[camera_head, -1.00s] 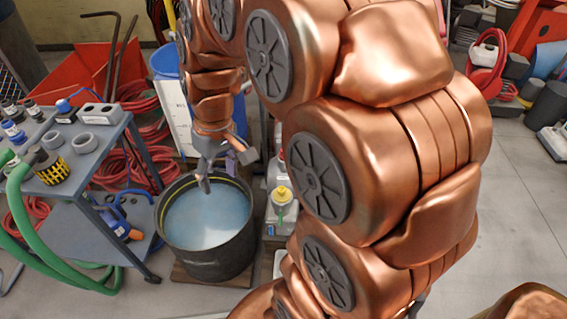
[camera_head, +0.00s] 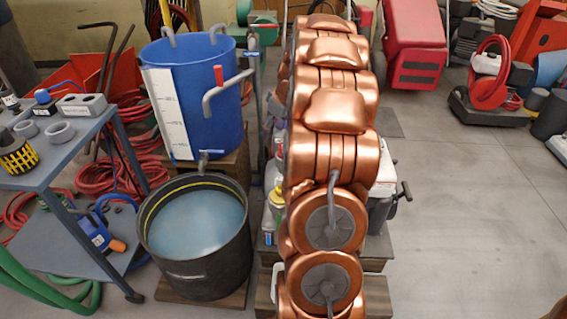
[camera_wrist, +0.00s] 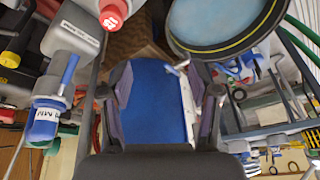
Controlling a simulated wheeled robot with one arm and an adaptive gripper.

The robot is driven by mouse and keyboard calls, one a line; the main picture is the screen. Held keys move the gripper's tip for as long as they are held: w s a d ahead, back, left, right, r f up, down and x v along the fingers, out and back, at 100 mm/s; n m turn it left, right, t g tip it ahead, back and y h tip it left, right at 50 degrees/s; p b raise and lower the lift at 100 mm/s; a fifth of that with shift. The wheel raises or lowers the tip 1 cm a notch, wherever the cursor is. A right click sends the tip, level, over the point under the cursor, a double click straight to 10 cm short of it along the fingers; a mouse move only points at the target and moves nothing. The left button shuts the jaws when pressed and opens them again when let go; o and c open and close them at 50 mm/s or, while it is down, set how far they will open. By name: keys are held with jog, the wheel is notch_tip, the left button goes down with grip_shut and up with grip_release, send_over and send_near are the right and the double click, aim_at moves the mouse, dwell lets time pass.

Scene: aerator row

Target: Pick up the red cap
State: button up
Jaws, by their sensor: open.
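A red cap (camera_wrist: 113,12) shows at the top edge of the wrist view, on a white container, left of and beyond my fingers. My gripper (camera_wrist: 161,72) is open in the wrist view. Its two fingers stand apart with nothing held between them; the blue tank (camera_wrist: 155,105) shows behind the gap. The red cap is to the side of the gripper, not between the fingers. In the head view I cannot make out the red cap, and my arm hides my gripper.
The black tub (camera_head: 195,280) of bluish liquid stands below the blue tank (camera_head: 215,130) with its taps. A bottle with a yellow-green cap (camera_head: 276,197) stands beside my arm. A grey cart (camera_head: 60,165) is at left. Open floor (camera_head: 470,220) lies at right.

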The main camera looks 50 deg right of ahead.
jog(key=b, duration=0.2)
send_near(283, 145)
notch_tip(283, 145, down, 3)
jog(key=shift+w+a+f+h, duration=0.1)
jog(key=shift+w+f+h, duration=0.2)
jog(key=shift+w+f, duration=0.65)
jog(key=shift+t, duration=0.3)
jog(key=shift+s+a+b+x, duration=0.15)
jog(key=shift+b+x, duration=0.25)
jog(key=shift+x, duration=0.85)
jog(key=shift+s+a+b+x, duration=0.1)
jog(key=shift+b+x, duration=0.25)
jog(key=shift+x, duration=0.9)
jog(key=shift+f, duration=0.1)
jog(key=shift+c, duration=0.4)
grip_shut()
